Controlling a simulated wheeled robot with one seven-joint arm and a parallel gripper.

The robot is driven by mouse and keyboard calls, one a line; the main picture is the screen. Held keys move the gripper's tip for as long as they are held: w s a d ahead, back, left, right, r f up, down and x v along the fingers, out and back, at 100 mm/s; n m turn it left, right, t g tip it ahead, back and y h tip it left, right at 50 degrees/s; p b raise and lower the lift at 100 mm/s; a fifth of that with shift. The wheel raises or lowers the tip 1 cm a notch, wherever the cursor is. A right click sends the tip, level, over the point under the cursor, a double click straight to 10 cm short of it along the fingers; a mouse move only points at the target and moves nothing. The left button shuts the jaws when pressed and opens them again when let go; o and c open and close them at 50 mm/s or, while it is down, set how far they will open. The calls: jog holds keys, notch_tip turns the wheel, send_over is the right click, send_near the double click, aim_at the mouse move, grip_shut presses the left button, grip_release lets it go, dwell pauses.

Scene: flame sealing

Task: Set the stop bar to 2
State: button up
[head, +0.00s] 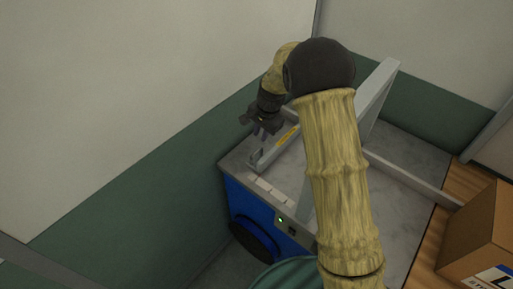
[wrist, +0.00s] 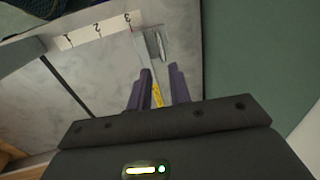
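The stop bar (head: 272,152) is a grey metal bar with a yellow label, lying across the grey top of the blue machine. In the wrist view, the stop bar (wrist: 150,66) has its end by the 3 on a white strip (wrist: 94,32) marked 1, 2 and 3. A small upright metal piece (wrist: 161,45) stands at that end. My gripper (head: 260,135) is over the bar's end in the head view. In the wrist view, my gripper's (wrist: 157,82) dark fingers are apart, with the labelled bar showing in the gap. I cannot tell whether they touch it.
The blue machine (head: 250,208) has a small panel with a green light (head: 281,220). A slanted grey frame (head: 377,88) rises behind my arm. A cardboard box (head: 476,235) stands at the right. A green and white wall is close on the left.

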aim_at(255, 152)
jog(key=f, duration=0.3)
jog(key=w+a+f+p, duration=0.1)
jog(key=f, duration=0.3)
jog(key=f+p, duration=0.1)
jog(key=f, duration=0.2)
jog(key=shift+w+a+f, duration=0.15)
jog(key=shift+a, duration=0.2)
jog(key=shift+c, duration=0.2)
grip_shut()
